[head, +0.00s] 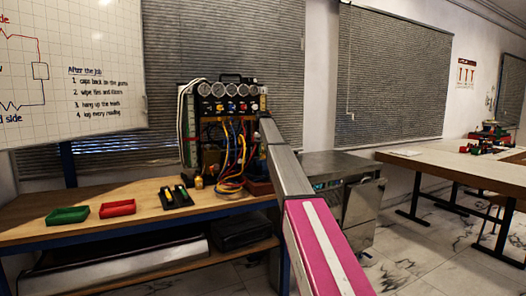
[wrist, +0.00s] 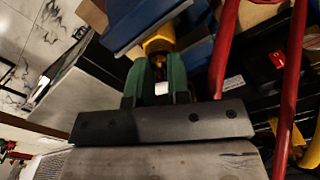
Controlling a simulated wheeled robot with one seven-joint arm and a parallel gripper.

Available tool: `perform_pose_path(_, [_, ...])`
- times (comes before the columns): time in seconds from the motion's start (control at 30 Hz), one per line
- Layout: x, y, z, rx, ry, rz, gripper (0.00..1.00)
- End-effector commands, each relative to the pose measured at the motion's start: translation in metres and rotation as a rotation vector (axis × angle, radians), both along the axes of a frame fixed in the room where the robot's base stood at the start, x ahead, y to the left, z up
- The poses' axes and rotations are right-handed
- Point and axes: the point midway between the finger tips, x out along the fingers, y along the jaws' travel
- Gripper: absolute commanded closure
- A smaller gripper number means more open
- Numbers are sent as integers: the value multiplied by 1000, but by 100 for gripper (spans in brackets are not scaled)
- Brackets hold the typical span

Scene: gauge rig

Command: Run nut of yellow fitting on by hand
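In the wrist view a yellow fitting (wrist: 158,43) with a darker brass-coloured part below it stands at the tips of my gripper (wrist: 157,62). The two green fingers lie on either side of that brass part. I cannot tell whether they press on it or stand just clear. A small white patch shows between the fingers. In the head view the gauge rig (head: 205,128) stands on the bench with a row of round gauges, coloured knobs and hanging hoses, some yellow. My arm reaches to its right side, and my gripper is hidden there.
Blue blocks and red hoses (wrist: 226,45) crowd the fitting in the wrist view. On the bench (head: 140,200) are a green tray (head: 67,215), a red tray (head: 117,208) and a black holder (head: 176,198). A metal cabinet (head: 340,165) stands to the right.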

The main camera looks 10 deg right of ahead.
Motion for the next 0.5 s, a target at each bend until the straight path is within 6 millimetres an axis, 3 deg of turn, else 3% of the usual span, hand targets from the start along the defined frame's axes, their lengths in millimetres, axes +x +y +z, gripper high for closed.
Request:
perform_pose_path(0.47, [0, 0, 0, 0, 0, -78, 100])
perform_pose_path(0.5, [0, 0, 0, 0, 0, -78, 73])
